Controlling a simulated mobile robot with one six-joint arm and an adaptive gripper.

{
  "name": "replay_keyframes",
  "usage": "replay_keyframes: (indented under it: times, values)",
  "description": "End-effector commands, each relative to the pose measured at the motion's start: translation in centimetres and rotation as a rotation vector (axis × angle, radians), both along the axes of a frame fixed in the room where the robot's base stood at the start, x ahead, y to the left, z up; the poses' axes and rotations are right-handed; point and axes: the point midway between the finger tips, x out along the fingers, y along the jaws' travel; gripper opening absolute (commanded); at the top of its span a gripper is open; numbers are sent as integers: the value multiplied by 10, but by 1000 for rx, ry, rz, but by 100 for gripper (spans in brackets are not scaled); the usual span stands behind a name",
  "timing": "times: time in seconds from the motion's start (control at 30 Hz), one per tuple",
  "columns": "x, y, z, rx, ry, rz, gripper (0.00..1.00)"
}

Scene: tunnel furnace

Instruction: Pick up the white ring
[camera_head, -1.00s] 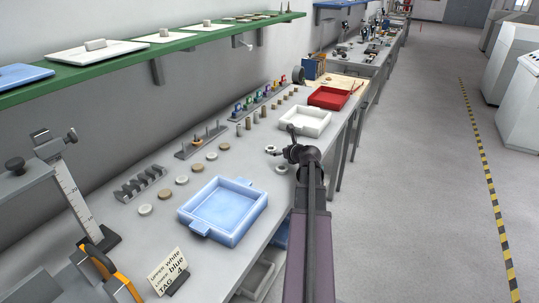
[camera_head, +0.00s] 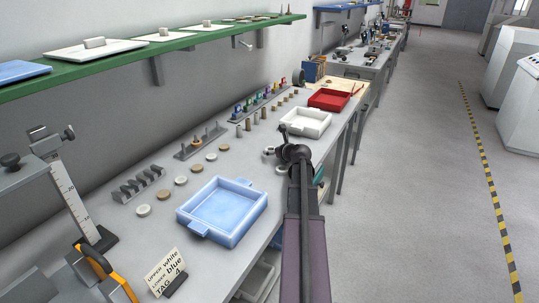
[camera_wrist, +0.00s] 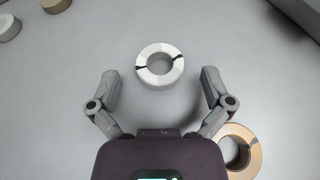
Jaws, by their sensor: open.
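The white ring (camera_wrist: 160,82) lies flat on the grey bench in the wrist view. It has dark marks on both sides and an open centre. My gripper (camera_wrist: 160,74) is open, with one finger to the left of the ring and one to the right, both apart from it in the picture. In the head view my gripper (camera_head: 281,153) is over the front edge of the bench and partly covers the small rings there, so I cannot tell which is the white one.
A tan ring (camera_wrist: 255,150) lies by my right finger, partly hidden. A blue tray (camera_head: 240,230) stands nearer on the bench, with white (camera_head: 305,132) and red trays (camera_head: 330,106) farther along. Several discs and a pegged rack (camera_head: 200,150) stand toward the wall. A green shelf (camera_head: 190,42) hangs above.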

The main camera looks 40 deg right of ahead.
Motion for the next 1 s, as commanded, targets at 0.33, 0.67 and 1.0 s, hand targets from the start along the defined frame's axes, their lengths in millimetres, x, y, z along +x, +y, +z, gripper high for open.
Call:
replay_keyframes:
  times: [0.33,0.67,1.0]
  values:
    - [16,-4,-7,-1,0,-1,100]
    - [16,-4,-7,-1,0,0,100]
    - [16,-4,-7,-1,0,0,32]
